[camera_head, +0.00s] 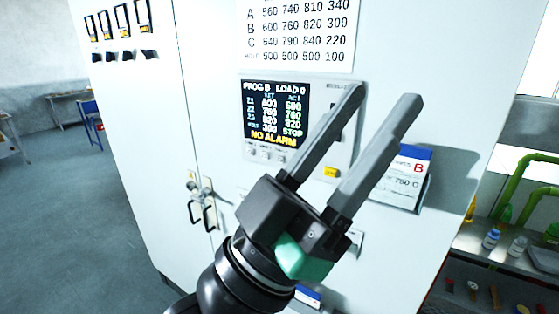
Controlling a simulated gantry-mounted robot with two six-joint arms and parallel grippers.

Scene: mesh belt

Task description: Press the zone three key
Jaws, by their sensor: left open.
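A controller panel (314,154) is on the front of a white cabinet. Its dark screen (275,114) shows PROG B, LOAD 0, rows Z1 to Z3 and NO ALARM in yellow. Small pale keys (265,155) sit in a row under the screen; their labels are too small to read, so I cannot tell which is zone three. A yellow key (331,172) sits at the panel's lower right. My left gripper (382,97) is open and empty, its fingers pointing up and right. One finger covers part of the panel's right side. My right gripper is out of view.
A printed number chart (300,32) is above the panel. A card marked B (407,176) is in a holder to its right. Door handles (202,203) project at lower left. A bench with bottles (490,238) and green pipes (515,185) stands at right.

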